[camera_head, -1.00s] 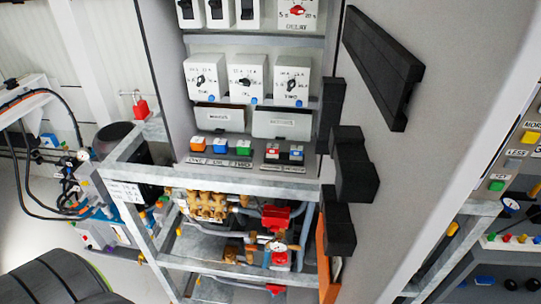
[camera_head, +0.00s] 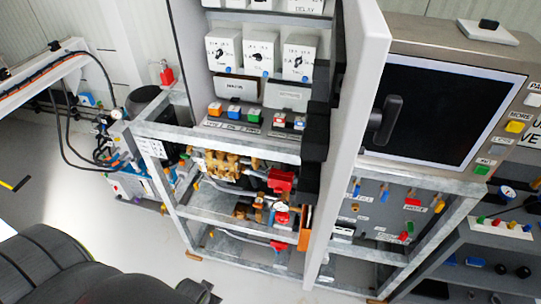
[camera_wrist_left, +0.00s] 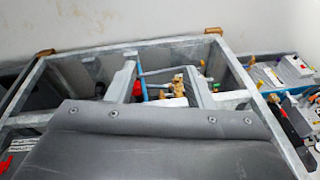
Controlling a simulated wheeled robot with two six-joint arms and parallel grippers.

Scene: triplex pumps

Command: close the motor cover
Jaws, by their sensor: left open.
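The grey cabinet door, which I take to be the motor cover (camera_head: 347,150), stands open, nearly edge-on in the head view. Its black handle (camera_head: 387,118) sticks out on the right, in front of a dark screen. Black blocks (camera_head: 316,130) line its inner side. My left arm fills the lower left corner; a dark part of the left gripper (camera_head: 198,291) shows at the bottom edge, well away from the door. In the left wrist view a riveted dark panel hides much. The right gripper is out of view.
The open cabinet holds switch boxes (camera_head: 260,52) and coloured buttons. A metal frame (camera_head: 225,134) below carries brass valves (camera_head: 215,165). A panel with a dark screen (camera_head: 450,105) stands right of the door.

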